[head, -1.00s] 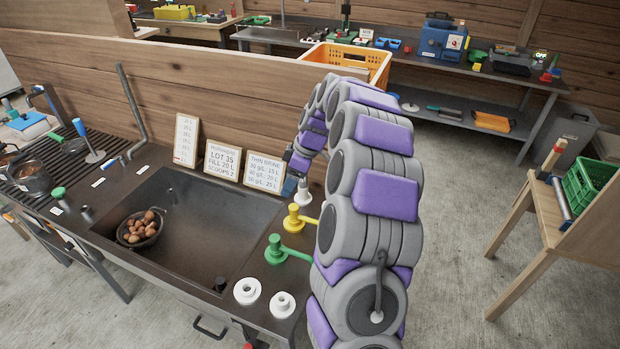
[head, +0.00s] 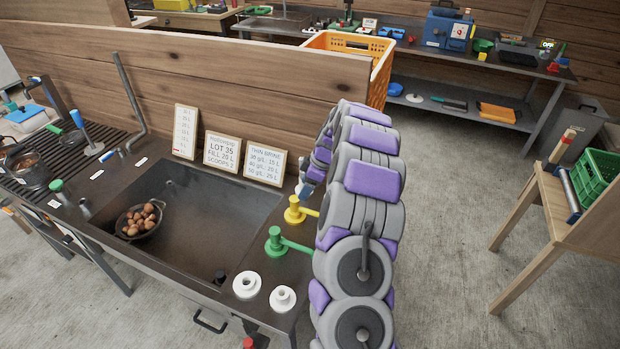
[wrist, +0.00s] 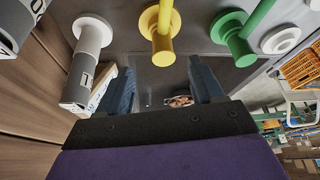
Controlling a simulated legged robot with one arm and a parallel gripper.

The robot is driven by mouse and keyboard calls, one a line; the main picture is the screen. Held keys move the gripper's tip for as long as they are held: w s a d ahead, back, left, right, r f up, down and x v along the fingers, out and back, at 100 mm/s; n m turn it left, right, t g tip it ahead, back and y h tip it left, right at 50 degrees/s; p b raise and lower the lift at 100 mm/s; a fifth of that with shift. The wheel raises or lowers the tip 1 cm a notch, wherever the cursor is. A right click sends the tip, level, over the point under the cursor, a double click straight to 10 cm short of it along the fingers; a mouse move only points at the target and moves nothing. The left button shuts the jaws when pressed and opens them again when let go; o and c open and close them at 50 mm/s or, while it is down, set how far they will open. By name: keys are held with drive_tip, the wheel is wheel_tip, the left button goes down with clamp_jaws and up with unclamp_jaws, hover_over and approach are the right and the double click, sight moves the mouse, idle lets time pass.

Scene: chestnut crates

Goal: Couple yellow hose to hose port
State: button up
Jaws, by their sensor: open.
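The yellow hose fitting (head: 295,212) stands upright on the right counter of the sink, with a yellow tube running right behind my arm. In the wrist view the yellow fitting (wrist: 161,35) is ahead of the finger gap, apart from both fingers. My gripper (wrist: 160,68) is open, with nothing between its blue-grey fingers. In the head view my gripper (head: 305,190) is just behind the yellow fitting, partly hidden by my arm. Two white ring fittings (head: 247,285) (head: 283,298) sit at the counter's front; I cannot tell which thing is the hose port.
A green fitting (head: 275,240) with a green tube stands in front of the yellow one. A white fitting (wrist: 92,35) is at the left in the wrist view. Cards (head: 265,165) lean behind the sink (head: 195,225), which holds a basket of chestnuts (head: 139,220).

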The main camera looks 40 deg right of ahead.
sight(296, 198)
drive_tip(key=x, duration=0.2)
drive_tip(key=b+x, duration=0.1)
drive_tip(key=x, duration=0.2)
drive_tip(key=a+x, duration=0.1)
drive_tip(key=x, duration=0.2)
drive_tip(key=shift+d+f+b, duration=0.1)
drive_tip(key=shift+f+b, duration=0.2)
drive_tip(key=shift+f, duration=0.05)
drive_tip(key=shift+d+f, duration=0.1)
drive_tip(key=shift+d, duration=0.3)
drive_tip(key=shift+w+a, duration=0.1)
drive_tip(key=shift+a, duration=0.3)
drive_tip(key=c, duration=0.5)
drive_tip(key=shift+d, duration=0.15)
drive_tip(key=c, duration=0.6)
drive_tip(key=o, duration=0.5)
clamp_jaws()
drive_tip(key=shift+r, duration=0.65)
